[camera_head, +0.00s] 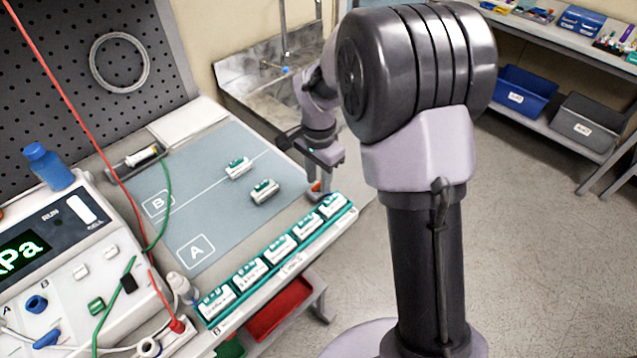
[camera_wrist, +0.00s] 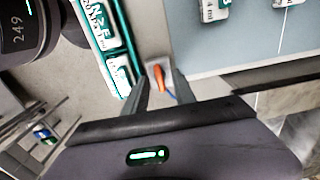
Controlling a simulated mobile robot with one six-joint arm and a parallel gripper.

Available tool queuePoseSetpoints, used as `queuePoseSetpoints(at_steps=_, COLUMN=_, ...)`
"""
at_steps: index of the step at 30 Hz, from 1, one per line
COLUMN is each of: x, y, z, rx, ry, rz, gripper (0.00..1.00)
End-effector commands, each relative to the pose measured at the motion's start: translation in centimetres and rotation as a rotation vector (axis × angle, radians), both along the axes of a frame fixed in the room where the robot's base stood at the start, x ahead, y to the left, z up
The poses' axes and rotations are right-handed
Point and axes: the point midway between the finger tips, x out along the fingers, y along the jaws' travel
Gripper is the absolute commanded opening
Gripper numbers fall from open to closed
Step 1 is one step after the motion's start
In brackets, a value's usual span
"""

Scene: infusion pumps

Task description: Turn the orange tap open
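The orange tap (camera_wrist: 159,77) is a small lever on a pale block in the wrist view, with a bit of blue beside it. It lies between the two fingertips of my gripper (camera_wrist: 160,79), which are apart with a gap showing around the lever. In the head view a small orange spot of the tap (camera_head: 315,187) shows just below my gripper (camera_head: 319,178), at the right end of the row of labelled boxes. The fingers hide part of the tap there. I cannot tell whether a finger touches it.
A rack of white-and-green labelled boxes (camera_head: 278,250) runs along the bench's front edge, close to my gripper. Two similar boxes (camera_head: 237,167) (camera_head: 264,191) lie on the grey mat (camera_head: 190,205). A pump with a display (camera_head: 60,235) stands at left, with red and green tubes. A sink (camera_head: 262,88) is behind.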

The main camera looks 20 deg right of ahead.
Motion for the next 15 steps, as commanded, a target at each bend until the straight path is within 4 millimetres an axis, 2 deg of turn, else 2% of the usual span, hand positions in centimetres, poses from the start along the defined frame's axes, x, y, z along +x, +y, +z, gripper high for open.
queuePoseSetpoints(at_steps=8, x=0.01, y=0.01, z=-0.19, rx=0.000, ry=-0.001, rz=0.000, gripper=0.32)
queuePoseSetpoints(at_steps=13, x=0.01, y=0.00, z=-0.18, rx=0.000, ry=-0.001, rz=0.000, gripper=0.00)
queuePoseSetpoints(at_steps=15, x=0.01, y=0.00, z=-0.18, rx=0.001, ry=-0.001, rz=0.001, gripper=0.00)
